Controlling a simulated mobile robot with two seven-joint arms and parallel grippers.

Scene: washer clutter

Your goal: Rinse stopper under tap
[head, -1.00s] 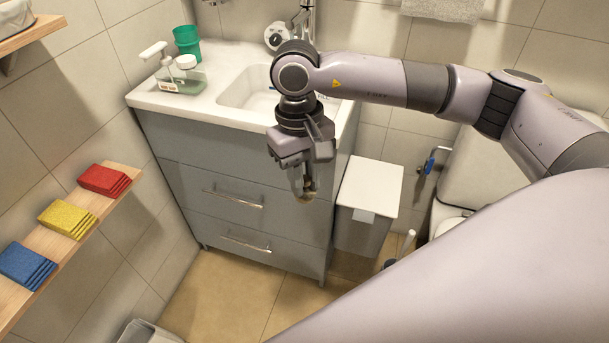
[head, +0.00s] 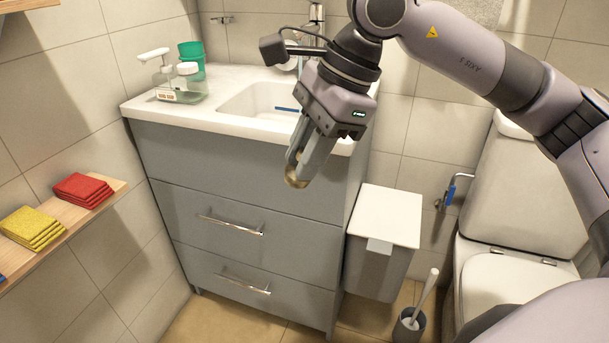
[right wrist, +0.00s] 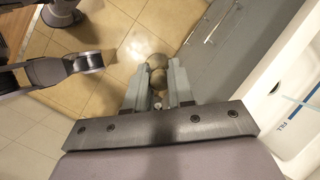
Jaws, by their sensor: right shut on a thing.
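The stopper (head: 297,178) is a small round brass-coloured piece. My right gripper (head: 302,168) is shut on it, with the fingers pointing down and slightly left in front of the cabinet's top drawer. In the right wrist view the stopper (right wrist: 157,65) shows as rounded brass shapes between the fingertips (right wrist: 157,82). The white sink basin (head: 240,105) is behind and above the gripper, partly hidden by it. The chrome tap (head: 316,14) stands at the back of the sink, its lower part largely covered by my arm. My left gripper is not in the head view.
A soap bottle (head: 178,92) and a green cup (head: 192,52) stand on the counter's left. The grey cabinet (head: 215,165) has protruding handles. A lidded bin (head: 385,217), toilet (head: 520,270) and brush (head: 410,322) are to the right.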

